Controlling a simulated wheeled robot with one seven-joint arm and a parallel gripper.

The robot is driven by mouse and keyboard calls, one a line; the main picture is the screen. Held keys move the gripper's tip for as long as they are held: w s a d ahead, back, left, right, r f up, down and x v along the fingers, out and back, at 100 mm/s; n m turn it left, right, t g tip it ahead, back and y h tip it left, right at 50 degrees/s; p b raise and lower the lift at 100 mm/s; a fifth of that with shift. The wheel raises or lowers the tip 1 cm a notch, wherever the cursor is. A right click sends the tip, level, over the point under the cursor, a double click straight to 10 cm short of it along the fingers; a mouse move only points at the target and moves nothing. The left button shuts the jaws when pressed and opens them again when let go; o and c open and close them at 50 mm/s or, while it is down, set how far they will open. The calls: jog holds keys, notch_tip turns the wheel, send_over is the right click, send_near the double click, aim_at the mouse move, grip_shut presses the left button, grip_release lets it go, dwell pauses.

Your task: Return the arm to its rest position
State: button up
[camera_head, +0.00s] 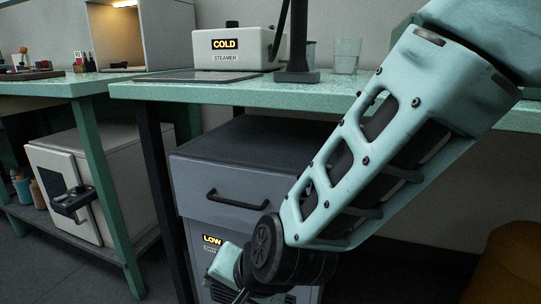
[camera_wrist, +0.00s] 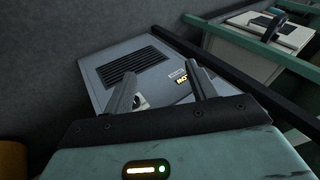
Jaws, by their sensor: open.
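My arm reaches down from the upper right in the head view, in front of the green bench. Its lower end is at the bottom of the picture, before the grey cabinet (camera_head: 255,165). The fingertips are not clear there. In the wrist view my gripper (camera_wrist: 164,85) is open, its two dark fingers apart. No object shows held between them. Behind the fingers is the grey cabinet (camera_wrist: 110,62) with a dark vent grille and a small yellow-lettered label.
A white box with a black latch (camera_head: 75,190) stands on a shelf at left. An orange-brown round thing (camera_head: 512,265) is at lower right.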

jog(key=s+d+r+n+g+h+p, duration=0.1)
jog(key=s+d+r+n+g+h, duration=0.2)
jog(key=d, duration=0.4)
jog(key=s+d+r+n+p, duration=0.1)
jog(key=s+d+r+n, duration=0.1)
jog(key=s+d+n, duration=0.35)
jog(key=s+d+r+n+g+h+p, duration=0.1)
jog(key=s+d+r+n+g+h, duration=0.15)
jog(key=s+d, duration=0.45)
notch_tip(320, 180, up, 37)
jog(key=w+d+p, duration=0.1)
jog(key=w+p, duration=0.1)
jog(key=p, duration=3.4)
jog(key=shift+w+d+m+t+y+p, duration=0.3)
jog(key=shift+t+y+p, duration=0.05)
jog(key=shift+p, duration=0.05)
jog(key=shift+r, duration=0.1)
